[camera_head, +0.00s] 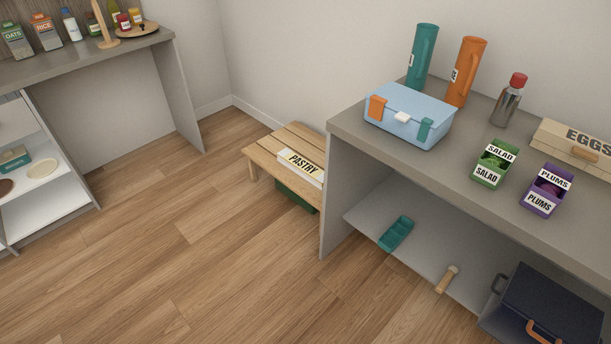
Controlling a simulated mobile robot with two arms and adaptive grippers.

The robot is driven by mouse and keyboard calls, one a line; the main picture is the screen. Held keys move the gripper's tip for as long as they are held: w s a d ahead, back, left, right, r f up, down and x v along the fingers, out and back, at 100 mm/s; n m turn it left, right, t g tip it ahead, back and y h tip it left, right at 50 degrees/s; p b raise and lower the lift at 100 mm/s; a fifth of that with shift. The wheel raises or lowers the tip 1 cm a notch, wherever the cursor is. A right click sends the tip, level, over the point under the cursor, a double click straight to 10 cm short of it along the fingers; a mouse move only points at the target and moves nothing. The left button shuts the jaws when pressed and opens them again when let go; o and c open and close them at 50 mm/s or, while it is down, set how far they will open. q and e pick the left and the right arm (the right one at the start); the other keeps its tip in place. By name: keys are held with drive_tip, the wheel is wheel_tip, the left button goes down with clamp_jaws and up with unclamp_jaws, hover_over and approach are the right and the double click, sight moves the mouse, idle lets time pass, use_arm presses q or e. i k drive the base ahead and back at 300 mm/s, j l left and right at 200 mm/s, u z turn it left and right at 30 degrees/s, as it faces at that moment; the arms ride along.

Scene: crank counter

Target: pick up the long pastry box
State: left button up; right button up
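The long pastry box (300,168) is a flat, pale box with a black-lettered PASTRY label. It lies on a low slatted wooden bench (268,150) against the back wall, just left of the grey counter. Part of its right end may be hidden by the counter's side panel. Nothing lies on top of it. Neither of my grippers shows in the head view.
The grey counter (365,147) at right holds a blue lunch box (408,112), bottles, salad and plums boxes and an egg carton. A green container (297,196) sits under the bench. Another counter stands at left. The wooden floor (150,240) between is clear.

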sight(311, 173)
drive_tip(key=i+j+z, duration=0.5)
drive_tip(key=i+j, duration=1.1)
